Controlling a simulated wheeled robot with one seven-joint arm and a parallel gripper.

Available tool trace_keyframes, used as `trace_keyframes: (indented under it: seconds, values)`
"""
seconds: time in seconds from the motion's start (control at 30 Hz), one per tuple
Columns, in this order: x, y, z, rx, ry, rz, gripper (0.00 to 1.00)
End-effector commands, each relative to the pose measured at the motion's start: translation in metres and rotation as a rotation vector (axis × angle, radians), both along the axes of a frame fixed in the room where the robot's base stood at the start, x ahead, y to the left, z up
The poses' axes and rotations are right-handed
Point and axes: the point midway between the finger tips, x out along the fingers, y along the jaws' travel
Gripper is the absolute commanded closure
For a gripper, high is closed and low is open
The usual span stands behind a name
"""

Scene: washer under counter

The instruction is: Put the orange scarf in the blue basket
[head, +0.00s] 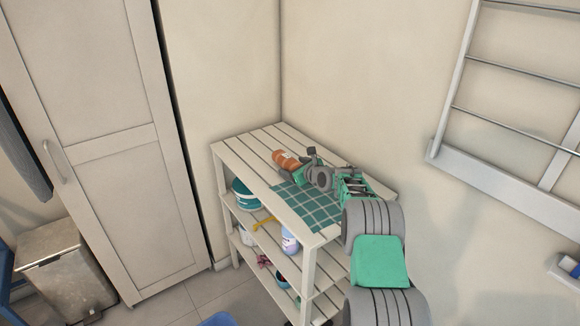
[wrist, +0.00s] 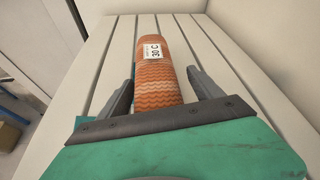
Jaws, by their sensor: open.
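The orange scarf (head: 285,159) is rolled up and lies on the slatted top of the white shelf. In the wrist view the rolled scarf (wrist: 158,72) has a wavy pattern and a white "30 C" label. My gripper (wrist: 160,90) is open, with one finger on each side of the roll's near part. The near end of the roll is hidden behind the gripper's body. In the head view my gripper (head: 303,165) is beside the scarf. A blue rounded thing (head: 216,320) shows at the bottom edge of the head view; I cannot tell if it is the blue basket.
The white slatted shelf (head: 250,150) stands in the corner, with a green checked cloth (head: 310,205) on top. Lower shelves hold a teal tub (head: 245,195) and a bottle (head: 290,240). A metal bin (head: 62,268), a tall cabinet (head: 105,130) and a wall rack (head: 490,170) stand around.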

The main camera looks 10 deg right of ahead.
Motion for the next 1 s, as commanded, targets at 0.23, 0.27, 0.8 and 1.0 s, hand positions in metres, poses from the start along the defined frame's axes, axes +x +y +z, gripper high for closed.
trace_keyframes:
  seconds: [0.23, 0.27, 0.8, 1.0]
  values:
    - [-0.0038, 0.0042, 0.0012, -0.007, 0.001, -0.003, 0.44]
    - [-0.0039, 0.0044, 0.0015, -0.008, 0.001, -0.002, 0.46]
    - [-0.004, 0.0056, 0.0039, -0.008, -0.003, -0.001, 0.9]
    - [-0.0039, 0.0054, 0.0056, -0.008, -0.003, -0.001, 0.91]
